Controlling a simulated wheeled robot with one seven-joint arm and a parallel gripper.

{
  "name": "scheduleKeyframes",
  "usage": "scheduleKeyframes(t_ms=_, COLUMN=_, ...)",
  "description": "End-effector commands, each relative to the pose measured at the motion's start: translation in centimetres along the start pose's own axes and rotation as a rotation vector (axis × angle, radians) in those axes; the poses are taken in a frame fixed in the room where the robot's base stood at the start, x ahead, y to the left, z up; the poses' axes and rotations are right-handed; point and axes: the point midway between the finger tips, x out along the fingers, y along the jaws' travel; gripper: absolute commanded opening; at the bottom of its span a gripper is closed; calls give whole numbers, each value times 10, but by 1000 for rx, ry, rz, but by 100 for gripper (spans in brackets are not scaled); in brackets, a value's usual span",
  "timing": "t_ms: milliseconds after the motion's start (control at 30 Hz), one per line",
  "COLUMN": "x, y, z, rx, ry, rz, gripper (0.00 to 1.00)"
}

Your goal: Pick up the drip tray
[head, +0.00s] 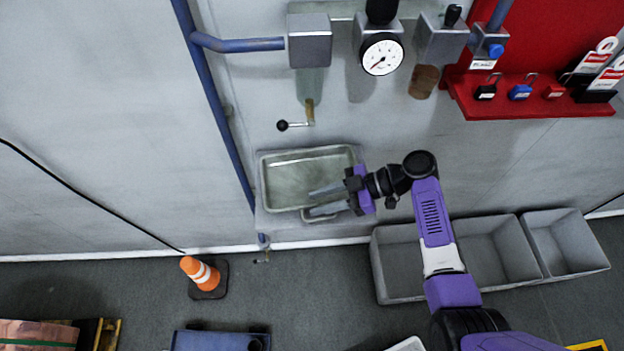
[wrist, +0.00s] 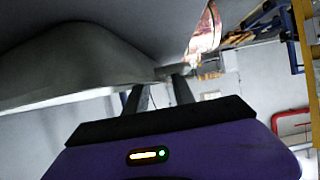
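The drip tray (head: 290,157) is a shallow, rectangular grey metal tray on a small ledge against the wall, below the lever valve in the head view. My gripper (head: 313,201) is at its front right part, reaching in from the right. The two fingers are spread apart, one over the tray's inside and the other near its front rim. In the wrist view my gripper (wrist: 155,88) has a gap between its fingers, and a large grey surface hides their tips. I cannot tell whether either finger touches the tray.
A lever valve (head: 297,124) hangs above the tray and a blue pipe (head: 222,125) runs down left of it. Grey bins (head: 400,262) stand on the floor at right. An orange cone (head: 200,272) stands at lower left. A red lockout board (head: 540,80) is at upper right.

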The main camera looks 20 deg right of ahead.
Motion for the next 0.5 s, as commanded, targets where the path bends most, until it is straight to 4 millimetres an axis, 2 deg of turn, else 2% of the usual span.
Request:
scheduleKeyframes(t_ms=167, x=0, y=0, z=0, rx=0, ry=0, rz=0, gripper=31)
scheduleKeyframes(t_ms=300, x=0, y=0, z=0, rx=0, ry=0, rz=1, gripper=3)
scheduleKeyframes(t_ms=333, x=0, y=0, z=0, rx=0, ry=0, rz=1, gripper=0)
scheduleKeyframes(t_ms=500, x=0, y=0, z=0, rx=0, ry=0, rz=1, gripper=0)
